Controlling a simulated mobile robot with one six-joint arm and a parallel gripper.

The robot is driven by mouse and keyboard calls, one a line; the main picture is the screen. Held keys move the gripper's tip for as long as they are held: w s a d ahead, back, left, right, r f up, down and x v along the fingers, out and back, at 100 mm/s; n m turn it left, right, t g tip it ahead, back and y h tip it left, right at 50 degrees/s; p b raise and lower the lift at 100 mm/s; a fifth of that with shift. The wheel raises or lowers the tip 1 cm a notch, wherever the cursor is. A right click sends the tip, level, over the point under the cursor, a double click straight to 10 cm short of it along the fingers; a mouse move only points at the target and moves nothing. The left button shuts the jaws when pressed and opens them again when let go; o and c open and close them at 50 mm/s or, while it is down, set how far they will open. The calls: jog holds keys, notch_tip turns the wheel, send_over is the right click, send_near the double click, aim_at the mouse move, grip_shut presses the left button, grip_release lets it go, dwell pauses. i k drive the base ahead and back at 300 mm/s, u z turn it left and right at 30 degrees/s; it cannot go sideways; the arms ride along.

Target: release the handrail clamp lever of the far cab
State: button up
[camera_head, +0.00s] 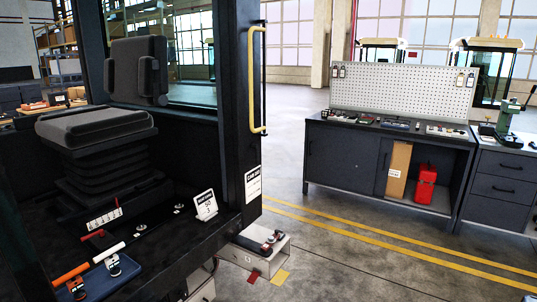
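A dark cab (228,110) fills the left side, with a yellow vertical handrail (252,80) on its right post. Two more cabs stand in the background, one cab with a pale yellow roof (383,43) and another (487,44) at the far right. I cannot tell which cab the task calls far, and no handrail clamp lever can be made out on the background cabs. On the near cab's floor lie an orange-handled lever (71,274), a white-handled lever (108,252) and a small red-handled lever (94,234). My gripper is not in view.
A seat (96,125) stands inside the near cab. A grey box (262,250) sits low beside the cab. A dark workbench (340,155) with a pegboard (400,88) stands at the right, next to a drawer cabinet (500,185). Open concrete floor (350,262) with yellow lines lies between.

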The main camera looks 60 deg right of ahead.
aim_at(254, 146)
jog(key=u, duration=1)
jog(key=k, duration=0.1)
jog(key=z, duration=2.75)
jog(key=k, duration=0.95)
jog(key=u, duration=0.1)
jog(key=i, duration=0.7)
